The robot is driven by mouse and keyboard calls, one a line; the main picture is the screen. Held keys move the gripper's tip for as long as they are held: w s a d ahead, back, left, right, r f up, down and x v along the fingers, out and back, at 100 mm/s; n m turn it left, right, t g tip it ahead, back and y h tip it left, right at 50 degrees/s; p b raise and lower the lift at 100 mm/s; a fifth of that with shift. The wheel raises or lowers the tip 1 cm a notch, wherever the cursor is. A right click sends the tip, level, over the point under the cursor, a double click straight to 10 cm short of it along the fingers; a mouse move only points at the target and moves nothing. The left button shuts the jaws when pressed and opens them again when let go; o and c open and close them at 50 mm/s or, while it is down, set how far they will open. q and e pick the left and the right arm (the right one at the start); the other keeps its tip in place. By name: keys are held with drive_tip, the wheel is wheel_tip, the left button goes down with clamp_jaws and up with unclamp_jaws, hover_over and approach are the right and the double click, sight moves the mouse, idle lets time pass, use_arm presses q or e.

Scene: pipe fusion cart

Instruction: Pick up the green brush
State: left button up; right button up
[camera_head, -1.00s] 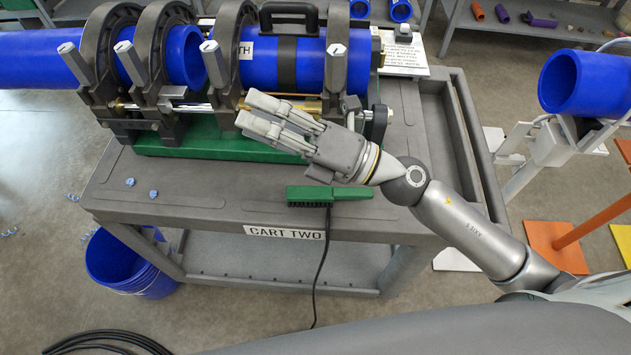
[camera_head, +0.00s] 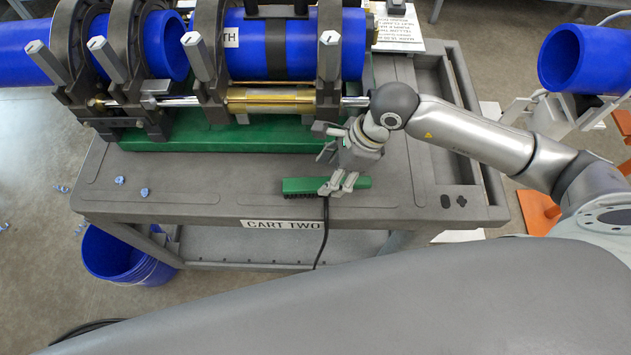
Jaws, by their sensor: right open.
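The green brush (camera_head: 303,186) lies on the grey cart top near its front edge, bristles at its left part. Its handle end points right. My right gripper (camera_head: 339,186) points down over the right part of the brush, its fingers at the handle. The fingers are open and hide a small piece of the handle; I cannot tell whether they touch it. My left gripper is not in view.
The pipe fusion machine with its green base (camera_head: 228,138) and blue pipes (camera_head: 262,45) stands behind the brush. The cart (camera_head: 210,208) has small blue shavings at left. A black cable (camera_head: 324,232) hangs over the front edge. A blue bucket (camera_head: 125,257) stands on the floor.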

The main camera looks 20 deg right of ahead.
sight(322, 183)
drive_tip(key=shift+a+f, duration=0.3)
drive_tip(key=shift+f, duration=0.35)
drive_tip(key=shift+w+a+f+p, duration=0.1)
drive_tip(key=shift+f+p, duration=0.2)
drive_tip(key=shift+p, duration=0.1)
drive_tip(key=p+x, duration=0.1)
drive_tip(key=x, duration=0.2)
drive_tip(key=shift+f+p, duration=0.15)
drive_tip(key=shift+p, duration=0.2)
drive_tip(key=shift+w+a+f, duration=0.1)
drive_tip(key=shift+a+f, duration=0.1)
drive_tip(key=shift+f, duration=0.4)
drive_tip(key=shift+c, duration=0.5)
drive_tip(key=c, duration=1)
drive_tip(key=shift+c, duration=0.2)
drive_tip(key=shift+r, duration=0.1)
